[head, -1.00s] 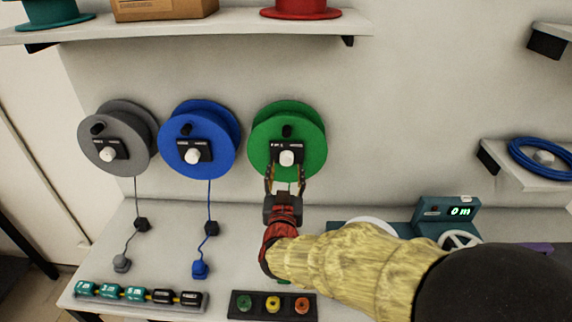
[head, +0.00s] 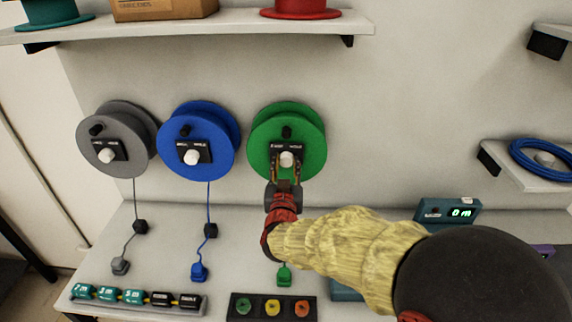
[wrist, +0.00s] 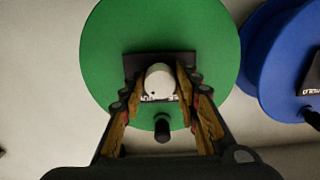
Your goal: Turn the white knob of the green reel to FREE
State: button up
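The green reel (head: 312,135) is mounted on the wall, right of the blue reel. Its white knob (head: 287,159) sits on a black label plate (head: 266,151) at the middle, below a black crank handle (head: 287,132). The label's words are too small to read surely. My gripper (head: 287,168) is at the knob from below, one finger on each side. In the wrist view the white knob (wrist: 160,80) lies between the parted fingertips (wrist: 159,84), with a gap on the left; contact on the right cannot be told. The plate's lettering is partly hidden by the knob.
The blue reel (head: 222,152) and grey reel (head: 88,138) hang to the left with their own white knobs. A green plug (head: 284,276), a button box (head: 233,306) and a meter with a lit display (head: 460,212) are on the bench below. A shelf (head: 230,24) is above.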

jog(key=c, duration=0.6)
jog(key=shift+n+p, duration=0.3)
jog(key=n+p, duration=0.2)
jog(key=shift+r+n, duration=0.15)
jog(key=shift+n, duration=0.15)
jog(key=n+p, duration=0.4)
jog(key=shift+d, duration=0.1)
jog(key=n+p, duration=0.3)
jog(key=n, duration=0.3)
jog(key=shift+p, duration=0.3)
jog(key=n+p, duration=0.2)
jog(key=n, duration=0.2)
jog(key=shift+n+p, duration=0.3)
jog(key=shift+p, duration=0.1)
